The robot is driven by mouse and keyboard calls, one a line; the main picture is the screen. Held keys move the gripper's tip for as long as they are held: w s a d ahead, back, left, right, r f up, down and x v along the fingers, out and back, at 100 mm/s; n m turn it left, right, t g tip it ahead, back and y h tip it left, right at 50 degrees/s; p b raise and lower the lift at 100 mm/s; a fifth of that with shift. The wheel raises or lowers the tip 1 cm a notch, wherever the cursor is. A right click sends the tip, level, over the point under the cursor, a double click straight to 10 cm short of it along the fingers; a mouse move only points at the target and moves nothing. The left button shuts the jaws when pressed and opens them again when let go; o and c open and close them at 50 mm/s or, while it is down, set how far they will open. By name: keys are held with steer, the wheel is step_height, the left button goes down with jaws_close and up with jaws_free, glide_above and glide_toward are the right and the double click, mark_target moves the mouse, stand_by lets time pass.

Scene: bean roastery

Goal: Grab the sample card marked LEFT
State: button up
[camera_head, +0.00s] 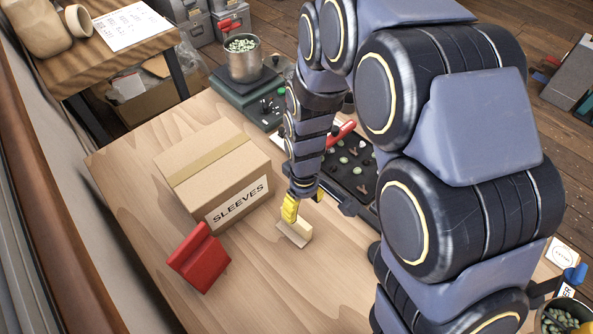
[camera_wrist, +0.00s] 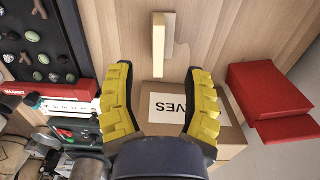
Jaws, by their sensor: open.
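A small pale card-like piece (camera_head: 297,232) stands on the wooden table in front of the cardboard box, with a flat tan part at its foot. In the wrist view the pale piece (camera_wrist: 158,50) lies beyond the fingertips, between their lines, with a tan part beside it. No LEFT marking is readable on it. My gripper (camera_wrist: 162,72) is open, its yellow fingers apart with nothing between them. In the head view my gripper (camera_head: 291,207) is just above and behind the pale piece, partly overlapping it, so contact cannot be told.
A cardboard box marked SLEEVES (camera_head: 212,174) stands close left of my gripper. A red wedge-like object (camera_head: 199,258) is at the front left. A black tray with beans (camera_head: 356,177) lies to the right, partly behind my arm. A scale (camera_head: 247,99) bears a metal pot.

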mark_target(296, 221)
steer(key=f, duration=0.1)
steer(key=a+f, duration=0.1)
steer(key=f+n, duration=0.1)
steer(key=shift+w+a+f, duration=0.1)
steer(key=shift+w+a, duration=0.15)
steer(key=shift+w, duration=0.15)
steer(key=shift+w+f, duration=0.2)
steer(key=shift+f, duration=1.65)
steer(key=shift+w+f, duration=0.15)
steer(key=shift+f, duration=1.65)
jaws_close()
